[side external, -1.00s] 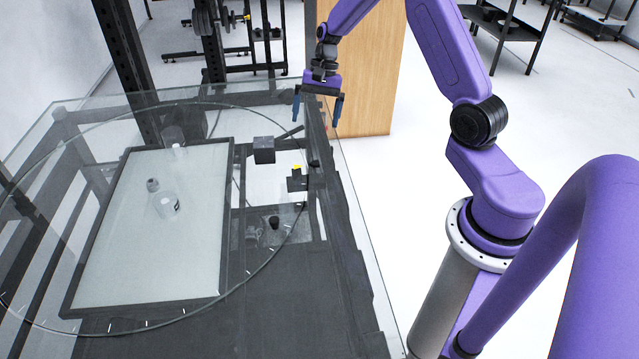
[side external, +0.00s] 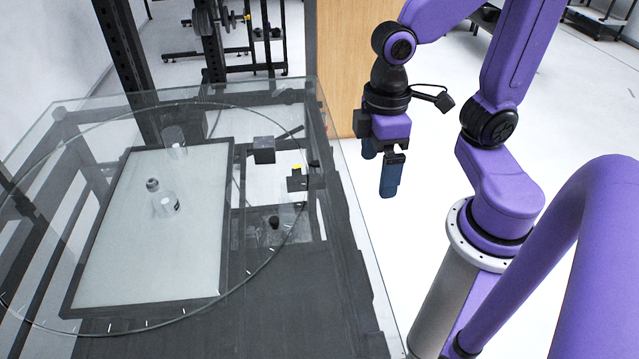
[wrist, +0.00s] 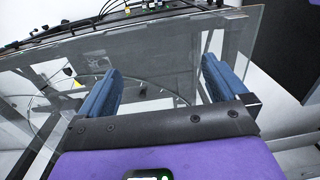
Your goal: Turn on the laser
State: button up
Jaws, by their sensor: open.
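My gripper (side external: 379,175) hangs with its blue fingers pointing down, beyond the right edge of the glass table and apart from everything. Its fingers are spread and empty, also in the wrist view (wrist: 160,65). I cannot tell for certain which part is the laser. A small black device with a yellow top (side external: 297,180) stands at the table's right side. A black box (side external: 264,150) is just behind and left of it. A small dark knob-like part (side external: 274,222) is in front of them. No lit beam is visible.
A round glass disc (side external: 110,328) covers much of the glass table. A wooden panel (side external: 345,60) stands behind.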

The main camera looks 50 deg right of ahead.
jog(key=s+n, duration=0.1)
jog(key=s, duration=0.1)
jog(key=s+d+n, duration=0.1)
jog(key=s+n, duration=0.1)
jog(key=shift+s+d+t, duration=0.2)
jog(key=shift+s+t, duration=0.05)
jog(key=shift+t, duration=0.05)
